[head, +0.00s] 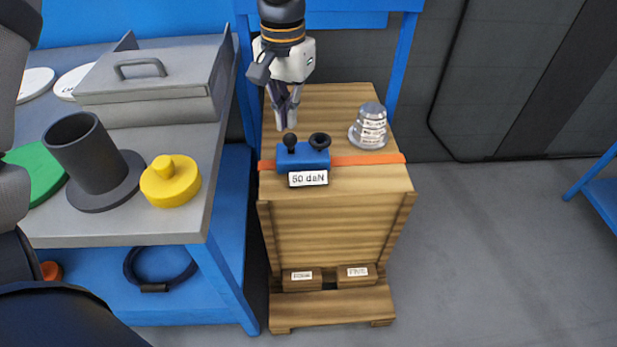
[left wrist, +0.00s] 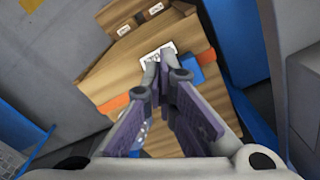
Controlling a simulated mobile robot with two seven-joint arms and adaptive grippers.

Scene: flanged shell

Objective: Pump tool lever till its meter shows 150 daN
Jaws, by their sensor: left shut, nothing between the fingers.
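The blue tool (head: 302,158) sits on the orange strap (head: 368,160) across the top of the wooden crate. It has a black round-headed lever (head: 290,142) at its left and a black ring-like part (head: 320,141) at its right. Its white meter label (head: 308,178) reads what looks like 50 daN. My left gripper (head: 286,126) is shut and empty, pointing down just behind the lever; I cannot tell whether it touches it. In the left wrist view the shut fingers (left wrist: 163,70) partly cover the tool (left wrist: 206,69) and its label (left wrist: 157,54). My right gripper is out of view.
A stepped metal piece (head: 370,128) stands on the crate (head: 330,222) right of the tool. The table at left holds a grey toolbox (head: 150,85), a dark flanged tube (head: 88,160) and a yellow knobbed disc (head: 170,182).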

